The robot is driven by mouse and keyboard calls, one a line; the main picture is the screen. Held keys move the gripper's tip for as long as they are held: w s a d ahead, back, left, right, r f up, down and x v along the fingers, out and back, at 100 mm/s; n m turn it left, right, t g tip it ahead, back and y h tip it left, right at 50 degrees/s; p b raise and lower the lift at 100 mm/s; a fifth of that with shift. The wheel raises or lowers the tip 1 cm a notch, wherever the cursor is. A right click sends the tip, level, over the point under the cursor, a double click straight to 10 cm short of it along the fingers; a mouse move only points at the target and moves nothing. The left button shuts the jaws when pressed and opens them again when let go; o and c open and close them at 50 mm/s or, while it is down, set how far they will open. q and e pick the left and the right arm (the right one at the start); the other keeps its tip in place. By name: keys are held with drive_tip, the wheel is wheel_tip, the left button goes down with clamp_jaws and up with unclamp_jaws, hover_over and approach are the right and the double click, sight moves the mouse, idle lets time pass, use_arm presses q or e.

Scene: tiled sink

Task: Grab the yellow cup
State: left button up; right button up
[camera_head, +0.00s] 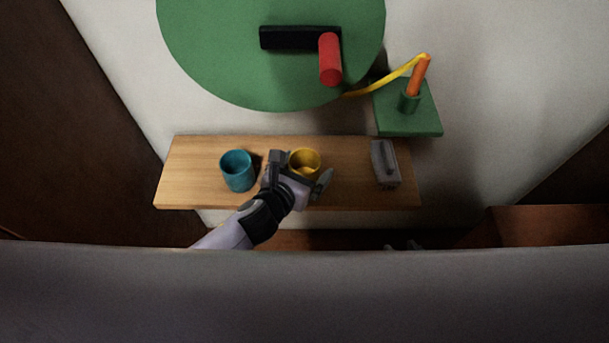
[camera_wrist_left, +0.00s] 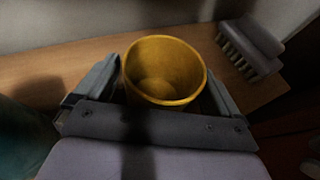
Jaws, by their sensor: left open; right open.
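The yellow cup (camera_head: 305,156) stands upright on a wooden shelf (camera_head: 341,193), its open mouth up. In the left wrist view the yellow cup (camera_wrist_left: 165,73) sits between the two fingers of my left gripper (camera_wrist_left: 158,88). In the head view my left gripper (camera_head: 301,168) is open, with one finger on each side of the cup. Whether a finger touches the cup cannot be told. Part of the cup's lower front is hidden by the gripper.
A teal cup (camera_head: 238,172) stands on the shelf left of my left gripper. A grey brush (camera_head: 385,163) lies at the shelf's right end. A green wall disc (camera_head: 230,60) with a red handle (camera_head: 330,62) hangs above. A green bracket (camera_head: 408,122) holds an orange stick.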

use_arm(q)
drive_tip(key=c, duration=1)
